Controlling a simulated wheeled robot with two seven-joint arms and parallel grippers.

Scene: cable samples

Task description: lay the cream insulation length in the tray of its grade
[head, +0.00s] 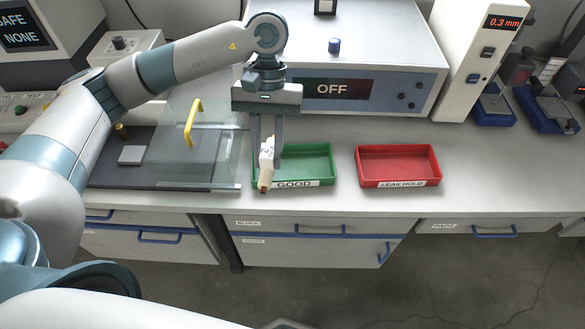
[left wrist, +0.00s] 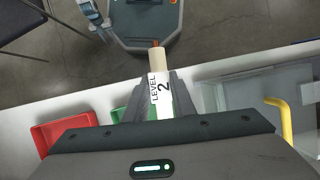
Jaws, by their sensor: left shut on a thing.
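The cream insulation length (head: 265,170) has a white label and is held in my left gripper (head: 267,150), over the left end of the green tray marked GOOD (head: 318,160). In the left wrist view the cream length (left wrist: 158,63) shows a label reading LEVEL 2 and a brownish tip, between the jaws of my left gripper (left wrist: 157,95). The red tray marked LEAK HOLD (head: 398,160) stands to the right and looks empty. Whether the cream length touches the green tray cannot be told. My right gripper is not in view.
A clear guard with a yellow handle (head: 193,122) stands left of the green tray. A bench unit (head: 370,60) reading OFF is behind the trays. A white gauge (head: 478,60) reads 0.3 mm. The bench is clear between and right of the trays.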

